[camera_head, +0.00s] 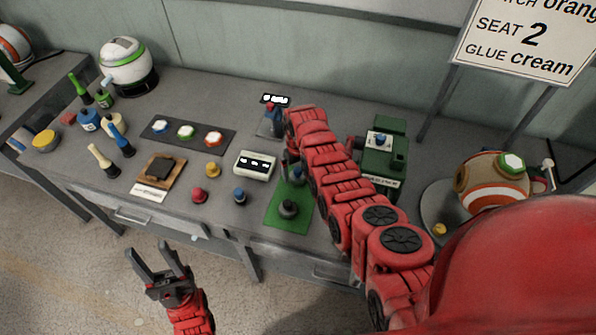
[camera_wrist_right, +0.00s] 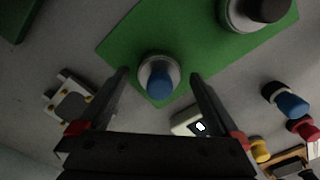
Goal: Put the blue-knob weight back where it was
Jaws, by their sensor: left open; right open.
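The blue-knob weight (camera_wrist_right: 159,80) stands near a corner of the green mat (camera_wrist_right: 118,48), a pale round body with a blue knob on top. In the head view it (camera_head: 298,179) is partly covered by my right arm. My right gripper (camera_head: 287,172) is open over it, and in the wrist view its fingers lie on either side of the knob, apart from it. A weight with a dark knob (camera_head: 288,208) stands on the same mat, nearer the front edge. My left gripper (camera_head: 154,250) is open and empty, in front of the table.
A white box with dark slots (camera_head: 255,165) and small blue, red and yellow-topped pieces (camera_head: 239,197) lie left of the mat. A green machine (camera_head: 384,160) stands right of my arm. A small stand (camera_head: 270,131) is behind. A sign (camera_head: 525,40) rises back right.

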